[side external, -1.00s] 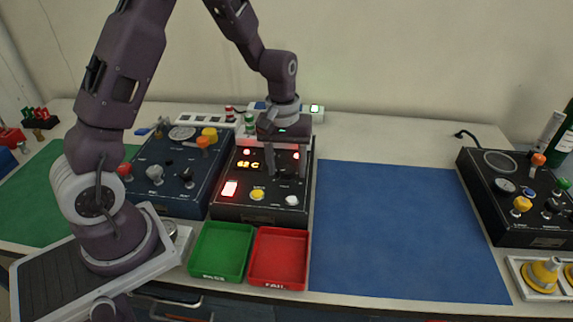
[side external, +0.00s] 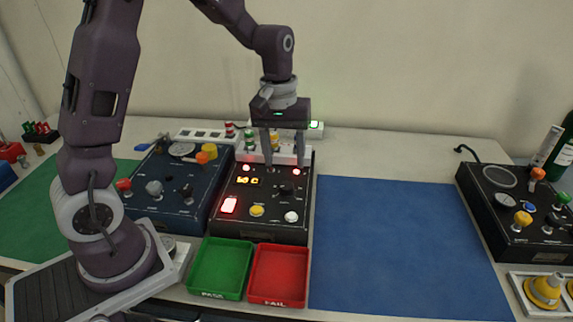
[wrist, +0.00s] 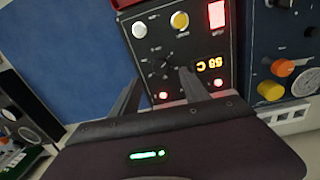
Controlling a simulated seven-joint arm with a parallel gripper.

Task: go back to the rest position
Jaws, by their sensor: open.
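My gripper (side external: 284,158) is open and empty. In the side external view it hangs with its fingers pointing down over the back part of a black control box (side external: 240,225). In the wrist view the two fingers of my gripper (wrist: 162,92) stand apart over the same black control box (wrist: 180,48). The box has a lit amber display (wrist: 209,65), red lights, a yellow button (side external: 257,211), a white button (side external: 291,217) and a dark knob (side external: 286,190). No finger visibly touches the knob.
A blue control box (side external: 165,200) stands left of the black one. A green tray (side external: 221,268) and a red tray (side external: 279,275) lie in front. A power strip and small bottles stand behind. The blue mat (side external: 400,245) is clear. Another black box (side external: 515,205) stands at the right.

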